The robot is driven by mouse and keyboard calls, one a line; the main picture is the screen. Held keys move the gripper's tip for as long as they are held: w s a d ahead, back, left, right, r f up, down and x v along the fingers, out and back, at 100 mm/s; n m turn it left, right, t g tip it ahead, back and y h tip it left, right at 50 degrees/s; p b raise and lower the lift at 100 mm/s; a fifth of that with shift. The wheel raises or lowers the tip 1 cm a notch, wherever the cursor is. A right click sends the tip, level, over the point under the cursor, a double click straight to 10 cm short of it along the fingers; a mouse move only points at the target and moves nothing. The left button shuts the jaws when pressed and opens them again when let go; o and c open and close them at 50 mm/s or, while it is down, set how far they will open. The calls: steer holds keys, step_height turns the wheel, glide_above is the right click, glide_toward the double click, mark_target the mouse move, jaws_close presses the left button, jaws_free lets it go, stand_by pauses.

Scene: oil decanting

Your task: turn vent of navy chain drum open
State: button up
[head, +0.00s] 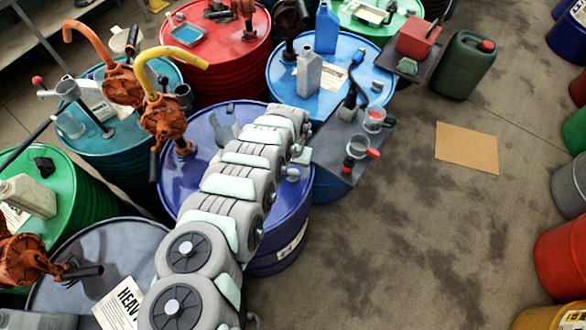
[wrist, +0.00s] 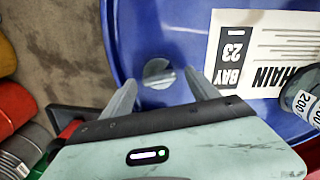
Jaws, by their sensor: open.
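The navy drum (head: 275,262) stands in the middle of the head view, its lid largely hidden under my arm. In the wrist view its blue lid (wrist: 130,30) fills the upper part, with a white label (wrist: 265,45) reading CHAIN, BAY 23, upside down. A small round grey fitting (wrist: 158,73), seemingly the vent, sits on the lid near the rim. My gripper (wrist: 160,80) is open and empty, one finger on each side of the fitting in the picture, with visible gaps. I cannot tell the finger height or whether the vent is open.
A clear measuring jug (head: 222,125) stands on the navy lid; a graduated vessel (wrist: 303,95) edges the wrist view. An orange pump with yellow spout (head: 165,115) rises at left. A grey shelf (head: 345,150) with cups adjoins at right. The floor beyond is mostly clear around cardboard (head: 467,147).

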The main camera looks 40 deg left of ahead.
steer(key=c, duration=1.4)
steer(key=shift+o, duration=0.2)
steer(key=shift+d, duration=0.1)
steer(key=n+p, duration=0.2)
steer(key=n, duration=0.1)
steer(key=shift+r+n, duration=0.15)
steer(key=shift+n, duration=0.25)
steer(key=n, duration=0.4)
steer(key=shift+f+n, duration=0.2)
steer(key=shift+n, duration=0.1)
steer(key=n+b, duration=0.2)
steer(key=n, duration=0.3)
steer(key=shift+s+f+b, duration=0.1)
steer(key=shift+b, duration=0.2)
steer(key=n+b, duration=0.2)
steer(key=n, duration=0.2)
steer(key=shift+s, duration=0.1)
steer(key=shift+n, duration=0.4)
